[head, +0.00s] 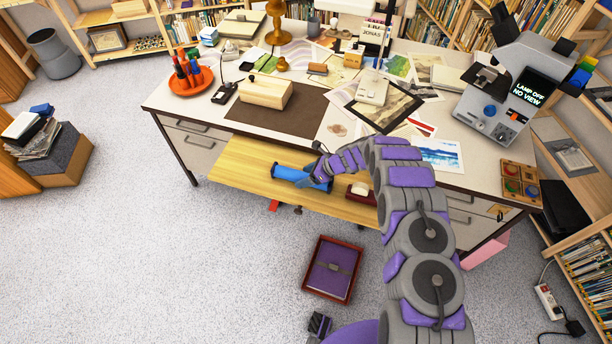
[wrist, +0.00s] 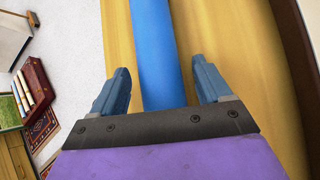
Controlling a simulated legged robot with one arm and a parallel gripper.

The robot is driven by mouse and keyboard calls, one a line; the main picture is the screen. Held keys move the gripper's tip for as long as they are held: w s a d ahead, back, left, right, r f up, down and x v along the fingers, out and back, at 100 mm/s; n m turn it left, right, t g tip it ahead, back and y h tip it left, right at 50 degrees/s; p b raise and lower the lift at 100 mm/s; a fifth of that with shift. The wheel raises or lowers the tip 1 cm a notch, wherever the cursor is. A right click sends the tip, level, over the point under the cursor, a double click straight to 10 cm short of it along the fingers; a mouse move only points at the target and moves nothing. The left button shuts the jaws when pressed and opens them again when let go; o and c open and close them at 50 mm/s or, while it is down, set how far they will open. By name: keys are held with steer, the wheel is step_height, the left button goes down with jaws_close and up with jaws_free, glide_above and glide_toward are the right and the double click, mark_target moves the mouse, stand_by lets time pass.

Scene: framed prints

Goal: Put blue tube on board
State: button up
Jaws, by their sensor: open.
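The blue tube (head: 287,173) lies lengthwise on or just above a light wooden board (head: 236,168) that juts out from under the desk front; I cannot tell whether it touches. In the wrist view the blue tube (wrist: 158,50) runs between my two fingers, over the yellowish wood (wrist: 216,30). My gripper (head: 316,172) is open at the right part of the tube, one finger on each side, with gaps showing. My gripper also shows in the wrist view (wrist: 163,82). The arm hides part of the board's right end.
The desk top (head: 190,110) above is crowded with prints, a wooden box (head: 264,92), an orange pen holder (head: 191,80) and a microscope (head: 510,85). A red-framed purple case (head: 333,269) lies on the floor. The floor at left front is clear.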

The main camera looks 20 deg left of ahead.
steer(key=p+v, duration=0.2)
steer(key=v, duration=0.8)
steer(key=shift+d+r, duration=0.15)
steer(key=shift+r, duration=0.1)
steer(key=shift+w+d+r, duration=0.1)
steer(key=shift+d+r, duration=0.3)
steer(key=shift+r, duration=0.05)
